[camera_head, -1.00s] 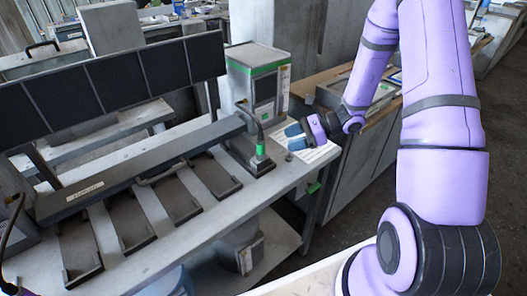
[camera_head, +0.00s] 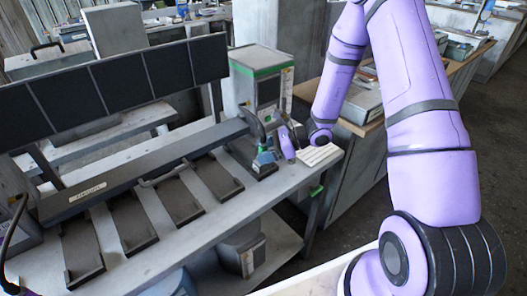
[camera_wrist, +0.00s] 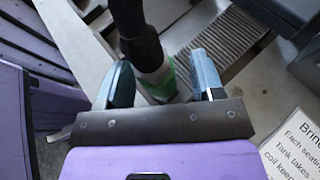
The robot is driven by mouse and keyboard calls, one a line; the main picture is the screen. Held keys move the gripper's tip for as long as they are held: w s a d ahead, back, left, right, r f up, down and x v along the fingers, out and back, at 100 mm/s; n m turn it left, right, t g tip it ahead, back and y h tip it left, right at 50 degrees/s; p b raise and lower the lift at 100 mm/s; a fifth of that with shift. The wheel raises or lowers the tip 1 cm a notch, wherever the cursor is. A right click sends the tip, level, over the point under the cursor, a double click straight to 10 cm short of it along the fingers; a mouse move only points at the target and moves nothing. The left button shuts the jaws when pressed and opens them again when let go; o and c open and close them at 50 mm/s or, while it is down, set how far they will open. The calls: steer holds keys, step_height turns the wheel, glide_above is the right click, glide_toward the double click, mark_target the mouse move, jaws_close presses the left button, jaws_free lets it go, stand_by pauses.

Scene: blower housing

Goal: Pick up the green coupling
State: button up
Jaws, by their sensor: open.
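The green coupling (camera_wrist: 160,82) is a green band with a pale collar at the end of a dark hose (camera_wrist: 136,30). In the wrist view it lies between the two blue fingers of my gripper (camera_wrist: 161,62). The fingers are open, one on each side of it, and a gap shows on the right side. My gripper also shows in the head view (camera_head: 268,156), at the right end of the workbench, where it mostly hides the coupling. I cannot tell whether either finger touches the coupling.
A grey box with a green band (camera_head: 262,75) stands just behind my gripper. A printed sheet (camera_head: 320,155) lies on the bench (camera_head: 205,222) to the right. Dark trays (camera_head: 132,222) line the bench to the left. A ribbed plate (camera_wrist: 225,45) lies beyond the fingers.

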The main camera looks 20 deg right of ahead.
mark_target(264, 144)
steer(key=c, duration=1.1)
steer(key=shift+r, duration=0.4)
step_height(264, 144, up, 3)
steer(key=shift+f, duration=0.1)
steer(key=s+d, duration=0.3)
steer(key=s, duration=0.4)
steer(key=s+d+r, duration=0.1)
steer(key=s+d, duration=0.2)
steer(key=s, duration=0.4)
steer(key=shift+s+d+r, duration=0.2)
steer(key=shift+s+d, duration=0.05)
steer(key=shift+d, duration=0.15)
